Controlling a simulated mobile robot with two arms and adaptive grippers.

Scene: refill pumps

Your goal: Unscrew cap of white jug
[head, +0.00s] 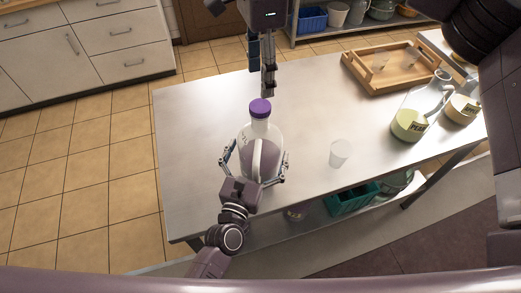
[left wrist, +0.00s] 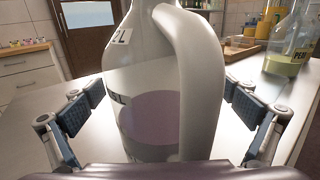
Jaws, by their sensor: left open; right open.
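The white jug (head: 246,142) stands upright on the steel table, with its purple cap (head: 260,107) on its neck. It is translucent, with purplish contents and a thick handle. It fills the middle of the left wrist view (left wrist: 135,75), where its cap is out of frame. My left gripper (head: 256,157) has one finger on each side of the jug body. In the left wrist view (left wrist: 165,95) both fingers appear apart from it. My right gripper (head: 262,80) is open and empty, pointing down beyond the cap, not touching it.
A clear cup (head: 340,153) stands right of the jug. A wooden tray (head: 392,88) with glasses is at the back right. A labelled flask (head: 410,122) and another labelled vessel (head: 462,108) stand at the right. The left part of the table (head: 190,130) is clear.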

